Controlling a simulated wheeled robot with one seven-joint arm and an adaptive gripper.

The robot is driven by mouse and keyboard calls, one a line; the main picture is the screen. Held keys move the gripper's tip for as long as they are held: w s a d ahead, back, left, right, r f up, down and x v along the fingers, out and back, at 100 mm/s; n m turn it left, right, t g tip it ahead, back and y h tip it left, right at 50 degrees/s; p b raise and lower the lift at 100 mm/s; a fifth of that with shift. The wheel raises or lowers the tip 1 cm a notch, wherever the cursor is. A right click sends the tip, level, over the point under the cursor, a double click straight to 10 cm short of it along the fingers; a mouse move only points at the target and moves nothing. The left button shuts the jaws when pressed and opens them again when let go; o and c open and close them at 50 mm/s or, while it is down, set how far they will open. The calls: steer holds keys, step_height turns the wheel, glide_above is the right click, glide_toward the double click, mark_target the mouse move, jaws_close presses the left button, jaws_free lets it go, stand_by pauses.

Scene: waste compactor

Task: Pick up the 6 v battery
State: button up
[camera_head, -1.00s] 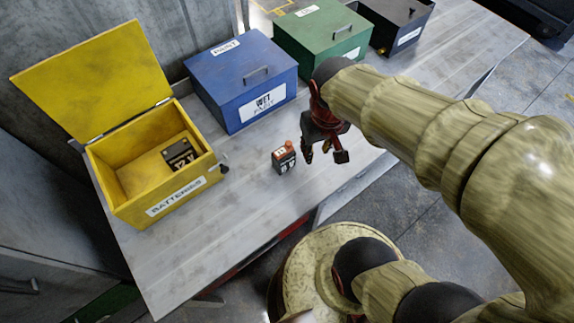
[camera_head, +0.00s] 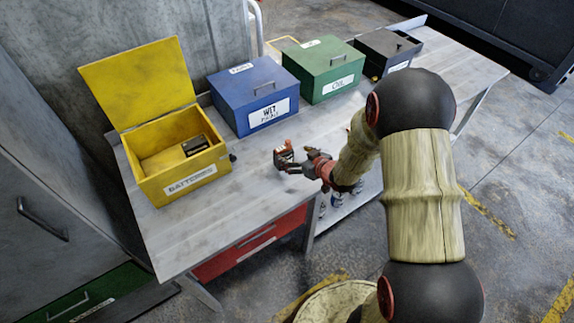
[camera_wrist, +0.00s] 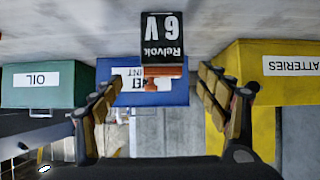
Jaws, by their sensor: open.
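The 6 V battery (camera_head: 281,157), a small dark block with an orange-red top, stands on the bench in front of the blue box. In the wrist view the battery (camera_wrist: 162,35) appears upside down, with a black "Relvok 6V" label and orange terminals. My gripper (camera_head: 296,162) is beside it on the right, roughly level and pointing at it. In the wrist view my gripper (camera_wrist: 159,78) is open, its fingers apart to either side of the battery's line. Nothing is held. Whether the fingertips reach around the battery is unclear.
The yellow batteries box (camera_head: 193,183) stands open at left with another dark battery (camera_head: 195,145) inside. The bench front (camera_head: 220,228) is clear.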

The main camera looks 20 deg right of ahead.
mark_target(286, 149)
steer(key=shift+w+a+r+t, duration=0.3)
steer(key=shift+w+a, duration=0.05)
steer(key=shift+w, duration=0.3)
steer(key=x, duration=0.3)
steer(key=b+x, duration=0.1)
steer(key=x, duration=0.3)
steer(key=shift+s+a+f, duration=0.1)
steer(key=shift+f, duration=0.15)
steer(key=shift+c, duration=0.8)
jaws_close()
steer(key=shift+r, duration=0.15)
